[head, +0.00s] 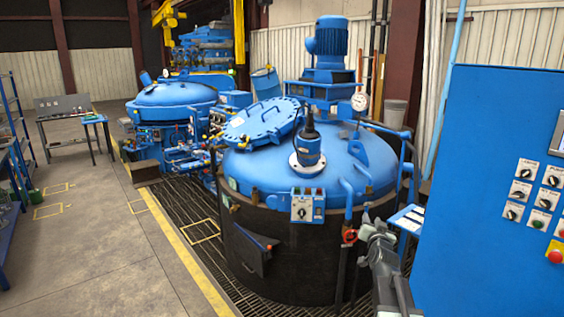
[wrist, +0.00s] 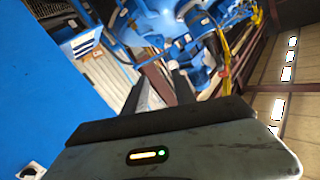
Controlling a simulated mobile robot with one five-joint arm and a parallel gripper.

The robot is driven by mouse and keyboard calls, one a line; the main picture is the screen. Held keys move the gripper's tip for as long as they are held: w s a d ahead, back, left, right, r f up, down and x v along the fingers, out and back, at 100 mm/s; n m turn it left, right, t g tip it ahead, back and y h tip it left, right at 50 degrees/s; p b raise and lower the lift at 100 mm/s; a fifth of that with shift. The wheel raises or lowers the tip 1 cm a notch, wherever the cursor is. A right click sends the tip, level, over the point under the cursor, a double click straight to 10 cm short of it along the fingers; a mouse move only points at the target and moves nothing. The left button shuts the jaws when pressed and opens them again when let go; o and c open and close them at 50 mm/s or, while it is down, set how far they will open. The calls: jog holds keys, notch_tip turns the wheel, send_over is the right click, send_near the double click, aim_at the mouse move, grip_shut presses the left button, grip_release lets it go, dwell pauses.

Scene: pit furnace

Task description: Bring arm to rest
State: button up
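My arm is raised at the lower right of the head view, in front of the large blue-lidded furnace (head: 345,172) and left of the blue control cabinet (head: 480,160). My gripper (head: 368,222) is small there and overlaps the furnace's dark side, close to a red valve handle in the picture. In the wrist view my gripper (wrist: 158,88) shows two dark fingers standing apart, with background between them and nothing held. The wrist picture is tilted, with the furnace equipment beyond the fingers.
The cabinet, with knobs and a red button (head: 555,257), stands close on the right. A small blue-and-white panel (head: 408,218) is beside the arm. A second furnace (head: 172,100) stands behind left. A yellow floor line (head: 192,262) borders the grating; the left floor is mostly clear.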

jog(key=s+a+f+n+g+y+b, duration=0.1)
jog(key=s+a+f+n+g+y, duration=0.3)
jog(key=a+f, duration=0.6)
jog(key=s+a+f+n+g+y+b, duration=0.15)
jog(key=s+a+f+g, duration=0.25)
jog(key=s+a+f, duration=0.55)
jog(key=s+f+g+h, duration=0.1)
jog(key=s+f+g, duration=0.1)
jog(key=s+g, duration=0.2)
jog(key=s+f+g+h, duration=0.1)
jog(key=s+f+g, duration=0.2)
jog(key=s, duration=0.8)
jog(key=shift+s+d+n+g, duration=0.3)
jog(key=shift+n+g, duration=0.05)
jog(key=shift+g, duration=0.45)
